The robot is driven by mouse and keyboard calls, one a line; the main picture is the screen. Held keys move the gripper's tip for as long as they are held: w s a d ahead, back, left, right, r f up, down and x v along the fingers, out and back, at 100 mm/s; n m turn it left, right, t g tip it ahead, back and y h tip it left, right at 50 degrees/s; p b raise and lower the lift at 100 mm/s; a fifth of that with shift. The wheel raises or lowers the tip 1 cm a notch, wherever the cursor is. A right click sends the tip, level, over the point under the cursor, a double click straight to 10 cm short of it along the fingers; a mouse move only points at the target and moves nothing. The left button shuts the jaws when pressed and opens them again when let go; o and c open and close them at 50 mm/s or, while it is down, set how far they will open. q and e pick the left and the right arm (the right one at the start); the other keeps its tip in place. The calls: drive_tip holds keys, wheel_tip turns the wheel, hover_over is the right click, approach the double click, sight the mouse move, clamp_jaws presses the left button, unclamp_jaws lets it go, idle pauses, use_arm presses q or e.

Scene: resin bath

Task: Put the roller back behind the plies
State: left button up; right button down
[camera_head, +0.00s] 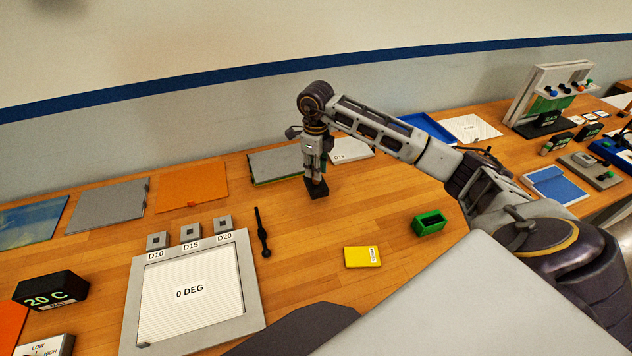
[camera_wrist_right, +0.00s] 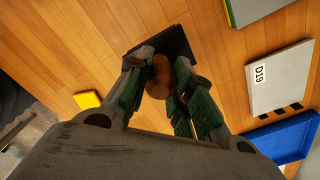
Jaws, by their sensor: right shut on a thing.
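My right gripper (camera_head: 316,170) is shut on the roller, which has a brown wooden handle (camera_wrist_right: 159,80) and a dark, blocky end (camera_wrist_right: 178,42). In the head view the dark end (camera_head: 318,190) hangs below the fingers, at or just above the table; I cannot tell whether it touches. The flat sheets that look like the plies lie along the back of the table: a blue-green one (camera_head: 30,224), a grey one (camera_head: 108,205), an orange one (camera_head: 191,187) and a grey one with a green edge (camera_head: 275,165). My left gripper is not in view.
A white slab marked D19 (camera_wrist_right: 280,78) and a blue tray (camera_head: 428,128) lie right of the gripper. In front are a yellow block (camera_head: 362,257), a green box (camera_head: 429,223), a slim black tool (camera_head: 262,233) and the 0 DEG plate (camera_head: 250,290). Bare wood surrounds the roller's end.

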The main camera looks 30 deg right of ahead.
sight(316, 181)
drive_tip(key=shift+f, duration=0.95)
drive_tip(key=shift+f+p, duration=0.55)
drive_tip(key=shift+f, duration=1.35)
drive_tip(key=c, duration=1.3)
unclamp_jaws()
drive_tip(key=shift+f, duration=0.15)
drive_tip(key=shift+o, duration=0.2)
drive_tip(key=shift+r+b, duration=1.25)
drive_tip(key=shift+r, duration=4.95)
